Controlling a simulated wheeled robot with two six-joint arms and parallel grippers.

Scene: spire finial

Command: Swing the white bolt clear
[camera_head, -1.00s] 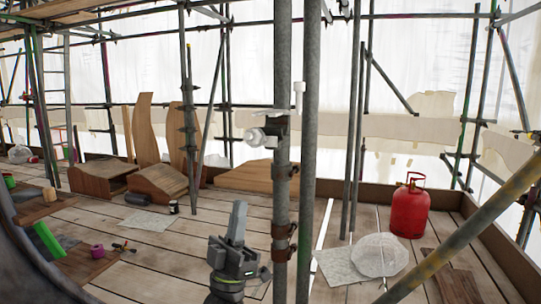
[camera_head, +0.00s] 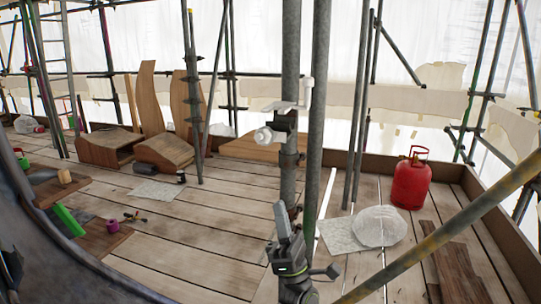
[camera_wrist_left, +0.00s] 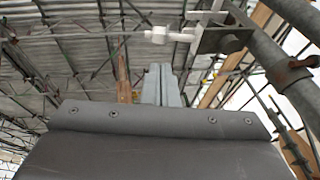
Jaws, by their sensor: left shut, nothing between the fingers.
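A dark coupler (camera_head: 285,124) is clamped on a grey upright pole. A white bolt with a round end (camera_head: 265,136) sticks out from its left side. A white upright pin (camera_head: 307,92) and a flat pale strip (camera_head: 283,106) are above it. In the left wrist view the white bolt (camera_wrist_left: 160,36) points left from the coupler (camera_wrist_left: 224,40). My left gripper (camera_head: 283,218) is shut and empty, below the coupler and apart from it. Its closed fingers (camera_wrist_left: 161,80) point up below the bolt in the left wrist view. My right gripper is not in view.
Two grey poles (camera_head: 317,120) stand close beside the gripper, and a diagonal pole (camera_head: 440,235) crosses the lower right. A red gas bottle (camera_head: 410,180) and a clear plastic bundle (camera_head: 378,227) stand on the plank floor. Wooden pieces (camera_head: 160,150) are at the back left.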

